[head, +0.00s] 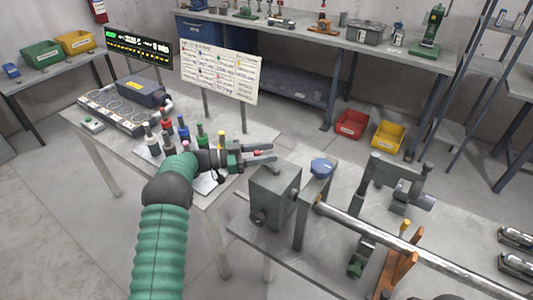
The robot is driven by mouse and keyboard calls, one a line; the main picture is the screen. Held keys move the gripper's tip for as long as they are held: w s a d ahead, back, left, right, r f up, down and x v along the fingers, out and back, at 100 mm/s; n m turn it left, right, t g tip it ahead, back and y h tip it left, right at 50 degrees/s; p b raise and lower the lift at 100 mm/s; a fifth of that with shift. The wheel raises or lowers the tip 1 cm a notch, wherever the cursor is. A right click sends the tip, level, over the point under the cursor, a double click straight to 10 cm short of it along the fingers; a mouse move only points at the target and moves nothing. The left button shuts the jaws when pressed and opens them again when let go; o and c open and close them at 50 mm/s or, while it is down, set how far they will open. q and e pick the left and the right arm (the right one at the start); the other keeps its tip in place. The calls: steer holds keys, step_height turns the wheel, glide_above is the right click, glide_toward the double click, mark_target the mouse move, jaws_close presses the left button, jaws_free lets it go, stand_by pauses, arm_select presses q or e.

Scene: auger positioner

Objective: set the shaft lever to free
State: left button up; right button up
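My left gripper (268,153) comes in on the green arm and stands above the left end of the bench, near the top of a grey box (270,197). A round dark knob (258,216) is on the box's front face. A long metal shaft (400,240) runs from an upright beside the box towards the lower right. A blue knob (321,168) tops that upright. An orange stand (398,262) with a yellow-tipped pin (404,228) is by the shaft. I cannot tell which part is the shaft lever. My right gripper is not in view.
Several coloured bottles (183,130) stand on the left table, behind my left wrist. A white label board (218,70) and a dark display (139,43) rise behind. A grey bracket (395,180) stands beyond the shaft. Red and yellow bins (352,124) sit on the floor.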

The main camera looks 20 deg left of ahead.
arm_select(q)
steer(key=shift+s, duration=0.1)
steer(key=b+v, duration=0.1)
steer(key=v, duration=1.5)
steer(key=shift+a+f+b, duration=0.15)
steer(key=shift+a+b, duration=0.15)
steer(key=shift+a, duration=0.15)
steer(key=shift+s, duration=0.1)
